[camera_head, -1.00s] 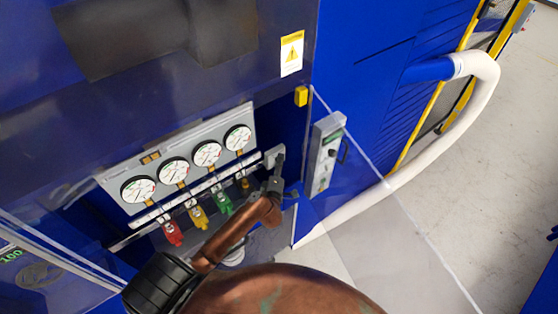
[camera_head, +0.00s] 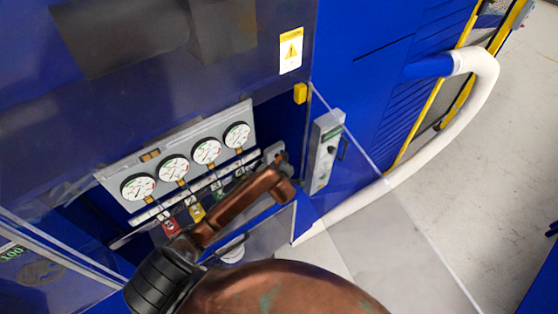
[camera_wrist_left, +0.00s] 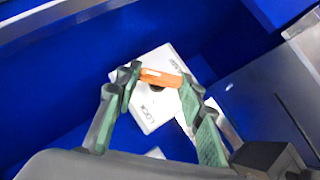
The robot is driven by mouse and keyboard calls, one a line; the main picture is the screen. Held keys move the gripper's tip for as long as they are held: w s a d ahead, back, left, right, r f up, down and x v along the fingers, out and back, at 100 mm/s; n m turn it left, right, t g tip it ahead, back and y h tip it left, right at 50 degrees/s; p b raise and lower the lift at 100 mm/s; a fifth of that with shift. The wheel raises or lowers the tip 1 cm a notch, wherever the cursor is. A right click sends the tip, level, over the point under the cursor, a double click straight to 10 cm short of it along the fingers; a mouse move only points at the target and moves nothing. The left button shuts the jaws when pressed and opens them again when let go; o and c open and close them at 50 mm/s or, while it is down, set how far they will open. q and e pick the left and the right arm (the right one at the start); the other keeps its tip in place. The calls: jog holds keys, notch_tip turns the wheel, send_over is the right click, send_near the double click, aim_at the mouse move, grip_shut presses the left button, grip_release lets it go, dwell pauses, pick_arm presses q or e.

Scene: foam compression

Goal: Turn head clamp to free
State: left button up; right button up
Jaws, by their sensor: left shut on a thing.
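The head clamp's orange handle (camera_wrist_left: 160,77) sits on a white plate (camera_wrist_left: 150,118) with the word LOCK in the left wrist view. My left gripper (camera_wrist_left: 160,74) is shut on this handle, one finger at each end. In the head view my left gripper (camera_head: 280,162) is at the right end of the gauge panel, largely hidden by my own wrist. The handle cannot be made out there. My right gripper is not in view.
Several round gauges (camera_head: 174,168) sit on a grey panel. Below them are a red valve (camera_head: 171,227) and a yellow valve (camera_head: 197,213), partly behind my arm. A grey control box (camera_head: 324,152) and a clear door (camera_head: 385,245) are at the right.

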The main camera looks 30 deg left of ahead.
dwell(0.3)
pick_arm(q)
jog(key=o, duration=1.2)
jog(key=shift+a, duration=0.1)
jog(key=shift+c, duration=0.2)
jog(key=v, duration=1.2)
